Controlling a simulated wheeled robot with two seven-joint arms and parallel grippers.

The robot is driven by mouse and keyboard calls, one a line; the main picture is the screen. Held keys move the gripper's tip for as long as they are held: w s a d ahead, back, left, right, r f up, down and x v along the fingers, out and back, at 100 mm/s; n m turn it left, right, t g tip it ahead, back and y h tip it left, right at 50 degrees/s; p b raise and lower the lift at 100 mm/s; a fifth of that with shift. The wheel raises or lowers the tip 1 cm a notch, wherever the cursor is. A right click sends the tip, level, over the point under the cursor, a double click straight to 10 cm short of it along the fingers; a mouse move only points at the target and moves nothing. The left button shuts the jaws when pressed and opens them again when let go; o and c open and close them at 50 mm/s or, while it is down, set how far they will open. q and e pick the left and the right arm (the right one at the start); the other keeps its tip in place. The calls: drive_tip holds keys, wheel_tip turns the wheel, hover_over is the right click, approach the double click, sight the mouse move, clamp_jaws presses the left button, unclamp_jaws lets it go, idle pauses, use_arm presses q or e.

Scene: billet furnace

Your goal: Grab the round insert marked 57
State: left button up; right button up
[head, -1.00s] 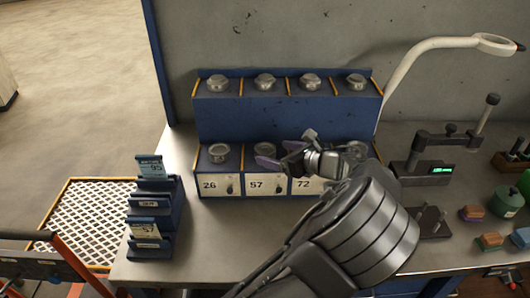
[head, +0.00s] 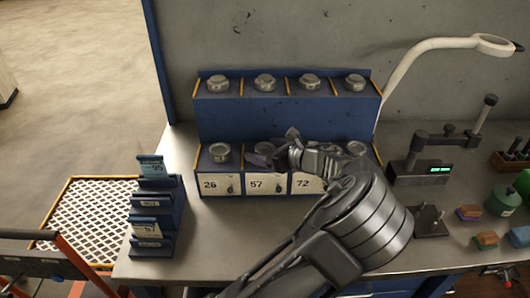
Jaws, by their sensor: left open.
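The blue rack (head: 285,118) holds round metal inserts in two tiers. The round insert marked 57 (head: 265,147) sits in the lower tier, above the white label 57 (head: 257,185), between the slots marked 26 and 72. My left gripper (head: 271,152) is open at this insert, with its fingers around or just over it. The fingers hide part of the insert, and I cannot tell whether they touch it. My right gripper is not in view.
The insert above label 26 (head: 219,152) is close on the left. Several inserts line the upper tier. A blue card holder (head: 155,225) stands at the bench's left. A gauge with a green display (head: 438,169) and a white lamp arm (head: 410,55) are at right.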

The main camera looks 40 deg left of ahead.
use_arm(q)
drive_tip(key=shift+c, duration=0.3)
clamp_jaws()
idle(0.6)
drive_tip(key=shift+r, duration=0.1)
